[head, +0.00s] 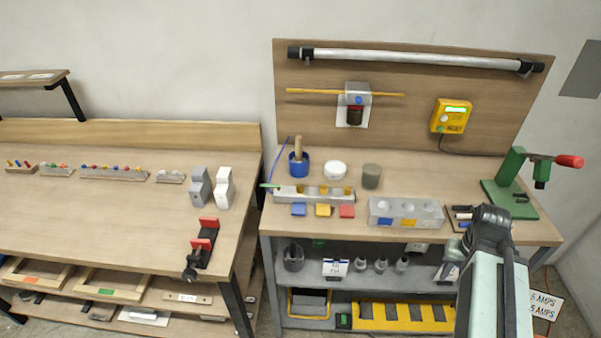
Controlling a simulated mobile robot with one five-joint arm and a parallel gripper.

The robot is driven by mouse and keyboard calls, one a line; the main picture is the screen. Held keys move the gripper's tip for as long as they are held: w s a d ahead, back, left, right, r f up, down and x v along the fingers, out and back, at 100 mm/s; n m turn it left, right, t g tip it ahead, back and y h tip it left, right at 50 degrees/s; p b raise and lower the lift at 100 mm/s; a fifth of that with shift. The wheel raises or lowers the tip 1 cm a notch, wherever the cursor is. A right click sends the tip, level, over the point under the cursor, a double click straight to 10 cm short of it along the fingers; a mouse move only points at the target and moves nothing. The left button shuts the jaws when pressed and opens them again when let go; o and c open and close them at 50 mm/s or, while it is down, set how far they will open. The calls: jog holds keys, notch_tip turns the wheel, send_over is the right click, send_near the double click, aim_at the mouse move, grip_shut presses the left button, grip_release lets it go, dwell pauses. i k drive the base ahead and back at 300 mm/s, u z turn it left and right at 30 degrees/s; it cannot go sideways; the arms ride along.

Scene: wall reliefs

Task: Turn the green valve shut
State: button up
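I cannot pick out a green valve for sure. A small flat green piece (268,185) sticks out at the left end of a grey block (313,194) with brass-coloured parts on the right-hand bench; it is too small to tell whether it is a valve handle. A dark green object under the bench top (318,243) is mostly hidden. My arm rises at the lower right, in front of the bench's right part. My gripper cannot be made out; the arm's upper joint and link hide that area.
The right-hand bench (290,222) also holds a blue pot (299,167), a grey holed block (405,213) and a green press with a red handle (516,185). A yellow box (451,116) hangs on the backboard. A red-and-black clamp (203,246) sits on the left bench's edge.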

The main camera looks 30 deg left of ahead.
aim_at(278, 187)
jog(key=z, duration=0.6)
jog(key=k, duration=1.7)
jog(key=u, duration=1.4)
jog(key=i, duration=1)
jog(key=z, duration=0.05)
